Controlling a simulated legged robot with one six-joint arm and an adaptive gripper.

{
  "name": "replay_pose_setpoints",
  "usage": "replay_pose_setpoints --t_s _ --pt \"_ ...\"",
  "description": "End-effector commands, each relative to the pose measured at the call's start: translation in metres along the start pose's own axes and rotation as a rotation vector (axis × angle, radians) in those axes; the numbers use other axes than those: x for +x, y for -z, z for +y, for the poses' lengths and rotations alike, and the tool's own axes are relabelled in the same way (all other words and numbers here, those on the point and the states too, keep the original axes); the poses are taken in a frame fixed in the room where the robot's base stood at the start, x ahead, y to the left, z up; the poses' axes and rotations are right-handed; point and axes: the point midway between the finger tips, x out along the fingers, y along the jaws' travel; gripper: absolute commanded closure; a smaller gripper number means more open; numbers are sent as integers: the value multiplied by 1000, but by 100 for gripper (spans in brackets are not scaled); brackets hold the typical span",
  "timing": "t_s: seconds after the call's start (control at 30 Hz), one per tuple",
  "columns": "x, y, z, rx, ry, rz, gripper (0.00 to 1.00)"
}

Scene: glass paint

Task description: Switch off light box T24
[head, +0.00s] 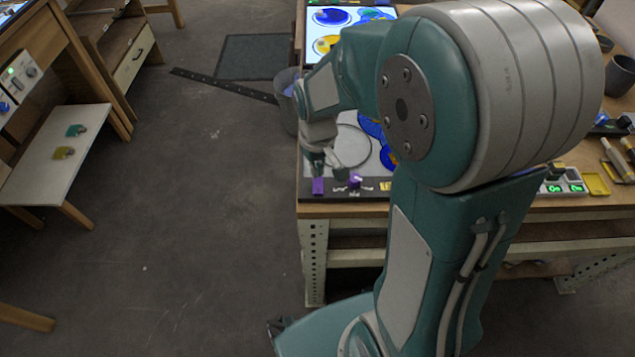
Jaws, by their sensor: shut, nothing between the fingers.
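A light box (311,169) lies at the front left of the workbench. Its pale panel looks dull, with a clear round disc and blue pieces on it, partly hidden by my arm. Its dark front strip (336,196) carries a purple block (318,187) at the left, a small purple part (355,180) and white markings too small to read. I cannot tell if this is T24. My gripper (329,170) points down just over the strip, close to the purple parts. It is shut and empty; contact cannot be told.
A brightly lit panel (318,42) with blue and yellow rounds lies at the back. A grey bin (287,118) stands beside the bench. Boxes with green displays (554,188) and a dark cup (620,75) are on the right. Open floor lies left, before a low white table (52,181).

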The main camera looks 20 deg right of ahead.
Motion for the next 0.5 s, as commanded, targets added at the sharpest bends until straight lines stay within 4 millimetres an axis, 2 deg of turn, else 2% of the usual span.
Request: replay_pose_setpoints --t_s 0.5 --pt "7 0 0 0 0 -1 100"
